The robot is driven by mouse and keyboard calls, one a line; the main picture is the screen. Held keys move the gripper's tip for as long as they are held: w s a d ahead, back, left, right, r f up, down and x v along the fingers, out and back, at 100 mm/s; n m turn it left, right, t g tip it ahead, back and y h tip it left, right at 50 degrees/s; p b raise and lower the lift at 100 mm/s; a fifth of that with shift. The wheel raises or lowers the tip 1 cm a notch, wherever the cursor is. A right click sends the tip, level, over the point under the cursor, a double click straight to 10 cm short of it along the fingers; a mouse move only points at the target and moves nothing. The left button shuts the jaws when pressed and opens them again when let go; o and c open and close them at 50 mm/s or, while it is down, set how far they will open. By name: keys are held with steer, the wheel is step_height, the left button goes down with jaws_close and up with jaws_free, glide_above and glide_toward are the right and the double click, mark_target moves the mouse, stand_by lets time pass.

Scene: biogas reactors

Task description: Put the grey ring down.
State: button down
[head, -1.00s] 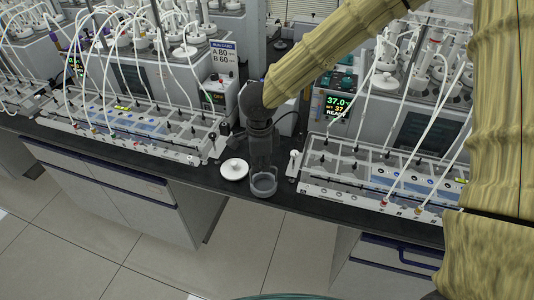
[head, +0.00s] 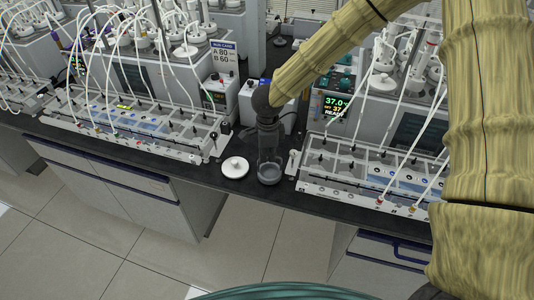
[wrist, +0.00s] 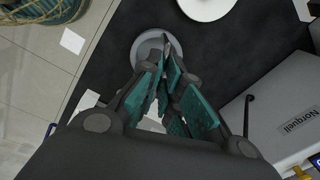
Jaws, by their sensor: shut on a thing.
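The grey ring (head: 269,176) is at the front strip of the black bench, just right of a white round lid (head: 235,167). My gripper (head: 269,160) points down at it from above, its fingers close together at the ring. In the wrist view the ring (wrist: 138,50) shows as a pale grey round rim around and behind the fingertips (wrist: 166,45), which are shut on it. The fingers hide part of the ring. I cannot tell whether its underside touches the bench.
The black bench top (wrist: 225,55) is narrow here, with its front edge close to the ring. A white rack with tubes (head: 130,125) stands to the left and another (head: 365,180) close on the right. White boxes (head: 250,100) stand behind.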

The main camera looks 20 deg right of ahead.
steer(key=shift+f, duration=0.35)
steer(key=c, duration=1.6)
jaws_free()
steer(key=r, duration=0.4)
steer(key=r+b, duration=0.1)
steer(key=r, duration=0.3)
steer(key=s+r+b, duration=0.1)
steer(key=r, duration=0.3)
steer(key=shift+a, duration=0.1)
steer(key=shift+a, duration=0.1)
